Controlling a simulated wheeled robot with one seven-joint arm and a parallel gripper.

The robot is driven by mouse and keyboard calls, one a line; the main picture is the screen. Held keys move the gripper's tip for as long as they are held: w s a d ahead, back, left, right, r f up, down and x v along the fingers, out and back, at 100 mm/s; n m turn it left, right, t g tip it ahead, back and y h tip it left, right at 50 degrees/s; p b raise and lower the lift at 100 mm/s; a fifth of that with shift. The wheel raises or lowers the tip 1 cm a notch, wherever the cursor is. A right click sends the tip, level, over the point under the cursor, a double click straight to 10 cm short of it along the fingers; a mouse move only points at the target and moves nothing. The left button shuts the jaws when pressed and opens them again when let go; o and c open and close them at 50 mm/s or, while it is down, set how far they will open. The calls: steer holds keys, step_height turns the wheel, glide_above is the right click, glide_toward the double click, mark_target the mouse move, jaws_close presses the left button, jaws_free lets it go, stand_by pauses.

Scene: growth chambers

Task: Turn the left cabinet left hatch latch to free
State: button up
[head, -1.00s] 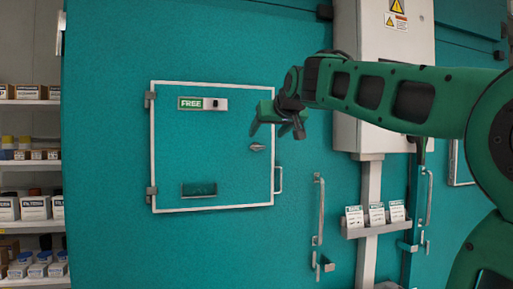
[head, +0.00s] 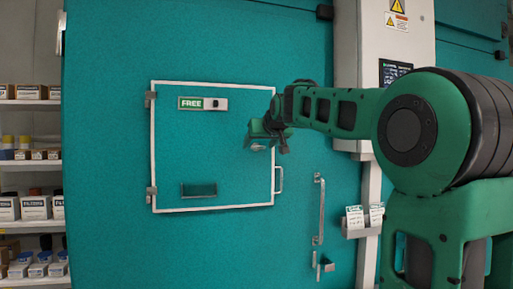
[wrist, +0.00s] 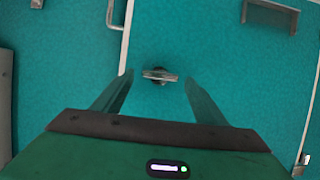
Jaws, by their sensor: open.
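The hatch is a square teal door with a white frame (head: 152,150) on the teal cabinet wall. Its small metal latch (head: 258,148) sits near the right edge, partly hidden by my gripper (head: 259,139) in the head view. In the wrist view the latch (wrist: 160,75) lies roughly sideways, between and just beyond the fingertips of my gripper (wrist: 158,82). The fingers are open, one on each side of the latch, with clear gaps. I see no contact; the exact depth is hard to tell.
A hatch handle (head: 279,179) and a tall door handle (head: 319,210) stick out at right. Shelves with boxes (head: 32,150) stand far left.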

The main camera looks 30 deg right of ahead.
steer(key=c, duration=1.1)
steer(key=shift+o, duration=0.2)
steer(key=shift+a, duration=0.1)
steer(key=n+h, duration=0.2)
steer(key=n, duration=0.1)
steer(key=shift+w+a+f, duration=0.1)
steer(key=shift+w+a, duration=0.05)
steer(key=shift+a, duration=0.2)
steer(key=n+h, duration=0.2)
steer(key=n, duration=0.1)
steer(key=shift+a+f, duration=0.2)
steer(key=shift+a, duration=0.05)
steer(key=n, duration=0.1)
steer(key=n+h, duration=0.1)
steer(key=n, duration=0.1)
steer(key=n+h, duration=0.1)
steer(key=shift+w+a+f, duration=0.15)
steer(key=shift+a+f, duration=0.1)
steer(key=shift+f, duration=0.15)
steer(key=shift+f+n+t+h, duration=0.15)
steer(key=shift+n+t+h, duration=0.15)
steer(key=shift+n, duration=0.55)
steer(key=shift+f+n+t+h, duration=0.1)
steer(key=shift+n+t+h, duration=0.2)
steer(key=shift+n, duration=0.55)
steer(key=shift+f, duration=0.1)
